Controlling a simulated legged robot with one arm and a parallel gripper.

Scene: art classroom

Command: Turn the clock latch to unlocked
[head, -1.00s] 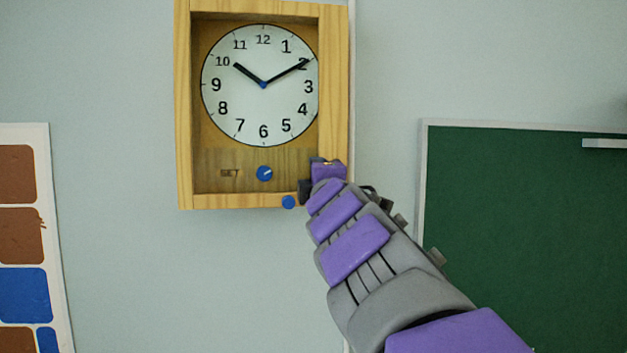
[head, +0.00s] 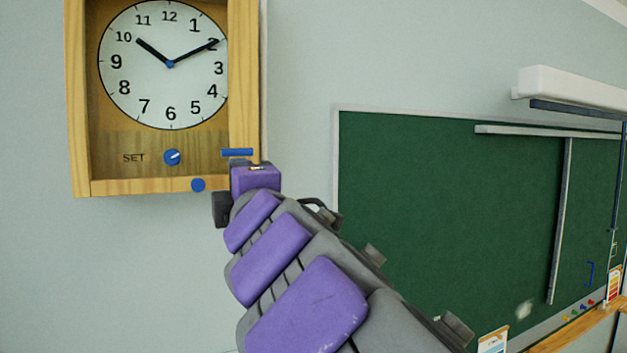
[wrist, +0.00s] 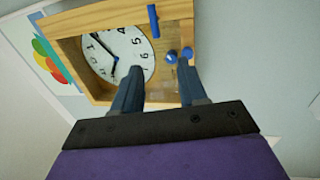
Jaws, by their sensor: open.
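The wooden wall clock (head: 78,110) hangs at the upper left in the head view and also shows in the wrist view (wrist: 95,18). Its blue bar latch (head: 237,152) lies horizontally across the right frame strip, just above my gripper (head: 246,172). The wrist view shows the latch (wrist: 153,20) too, beyond the fingertips. My gripper (wrist: 160,68) is open and empty, its two fingers apart in front of the clock. In the head view the fingertips are hidden behind the hand, so I cannot tell whether they touch the clock.
A blue knob (head: 172,157) sits beside the word SET, and another blue knob (head: 198,184) is on the bottom frame. A green chalkboard (head: 440,220) is on the wall to the right, with a ledge (head: 580,328) below. The wall under the clock is bare.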

